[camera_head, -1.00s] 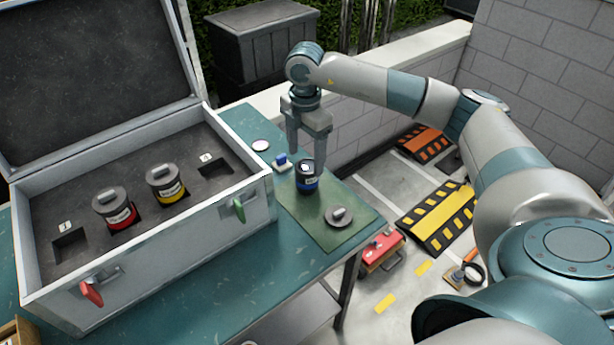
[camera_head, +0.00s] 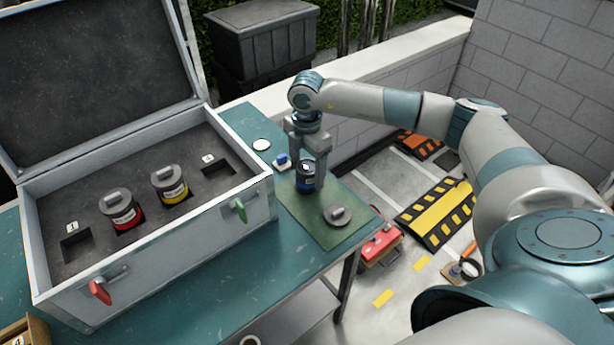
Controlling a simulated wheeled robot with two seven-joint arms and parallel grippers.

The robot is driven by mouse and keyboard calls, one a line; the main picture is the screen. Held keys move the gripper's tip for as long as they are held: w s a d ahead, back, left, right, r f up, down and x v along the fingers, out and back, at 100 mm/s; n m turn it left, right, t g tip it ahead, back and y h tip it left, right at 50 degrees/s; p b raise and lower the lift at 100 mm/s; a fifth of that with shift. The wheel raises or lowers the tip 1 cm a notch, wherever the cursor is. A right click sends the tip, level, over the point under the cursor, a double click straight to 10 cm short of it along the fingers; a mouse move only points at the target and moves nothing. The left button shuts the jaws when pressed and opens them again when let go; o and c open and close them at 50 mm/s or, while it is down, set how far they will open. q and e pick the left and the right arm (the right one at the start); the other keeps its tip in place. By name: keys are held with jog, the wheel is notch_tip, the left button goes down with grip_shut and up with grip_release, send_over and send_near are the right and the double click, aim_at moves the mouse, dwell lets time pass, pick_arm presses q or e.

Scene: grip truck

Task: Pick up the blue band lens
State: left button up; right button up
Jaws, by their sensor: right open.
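The blue band lens (camera_head: 306,178) stands upright on a green mat (camera_head: 322,228) at the right end of the teal table. It is a dark cylinder with a blue band. My right gripper (camera_head: 307,168) points down over it. Its fingers are open and straddle the lens's upper part, one on the left and one at the right rear; whether they touch it cannot be told. My left gripper is not in view.
An open grey case (camera_head: 140,210) holds a red band lens (camera_head: 121,210) and a yellow band lens (camera_head: 170,184), with empty slots at both ends. A grey cap (camera_head: 338,215) lies on the mat. A small blue-and-white item (camera_head: 282,161) and a white disc (camera_head: 261,144) are behind.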

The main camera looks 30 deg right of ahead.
jog(key=shift+c, duration=0.6)
jog(key=c, duration=1.5)
jog(key=shift+o, duration=0.2)
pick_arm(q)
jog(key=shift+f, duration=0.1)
pick_arm(e)
jog(key=shift+w+r, duration=0.1)
jog(key=shift+r, duration=0.05)
